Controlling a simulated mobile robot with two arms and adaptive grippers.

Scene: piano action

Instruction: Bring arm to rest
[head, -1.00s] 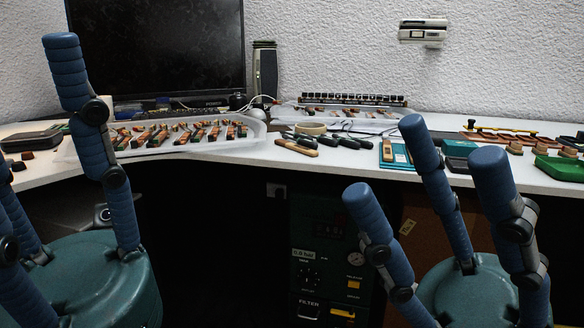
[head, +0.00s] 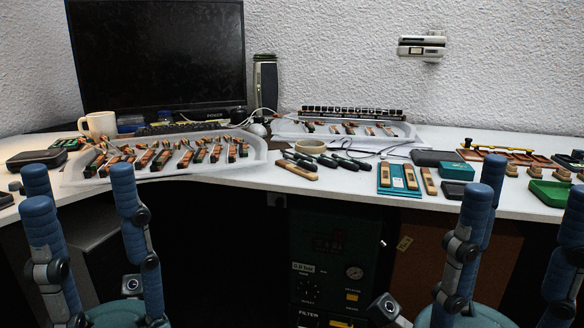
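My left gripper (head: 82,190) is at the lower left of the head view, in front of the desk. Its blue fingers point up and stand apart, with nothing between them. My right gripper (head: 522,195) is at the lower right, also in front of the desk. Its blue fingers are spread and empty, and its palm is partly cut off by the bottom edge. Neither gripper appears to hold anything. From this view I cannot tell how far each is from the desk edge.
A dark control unit (head: 335,245) stands below.

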